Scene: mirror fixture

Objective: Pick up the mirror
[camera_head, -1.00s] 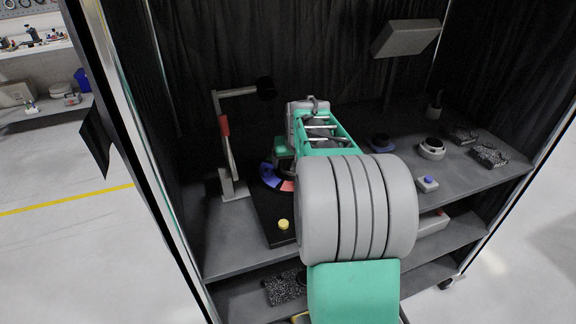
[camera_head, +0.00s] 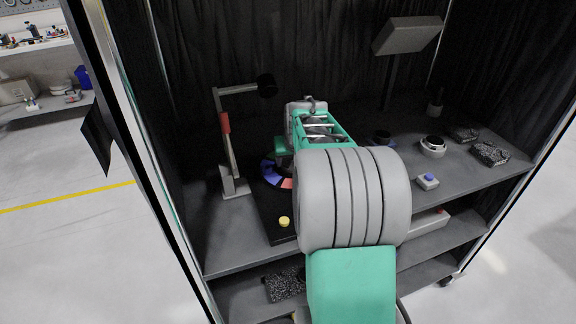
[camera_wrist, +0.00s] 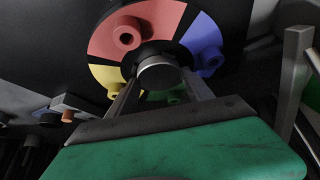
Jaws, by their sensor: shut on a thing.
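My gripper (camera_wrist: 160,92) shows in the wrist view, with its two fingers closed around a small round grey and black piece (camera_wrist: 159,73). This piece looks like the mirror, but its face is not clear. It sits at the middle of a colour wheel (camera_wrist: 107,40) with red, blue, yellow and green sectors, and I cannot tell whether it touches the wheel. In the head view my arm hides the gripper and the piece. Part of the same wheel (camera_head: 267,171) shows to the left of my arm, on a black base (camera_head: 264,215).
A lamp-like stand with a red grip (camera_head: 226,150) stands left of the wheel. A yellow button (camera_head: 284,221) is on the base. To the right are a blue button box (camera_head: 427,181), a white round device (camera_head: 432,147) and dark speckled blocks (camera_head: 490,154).

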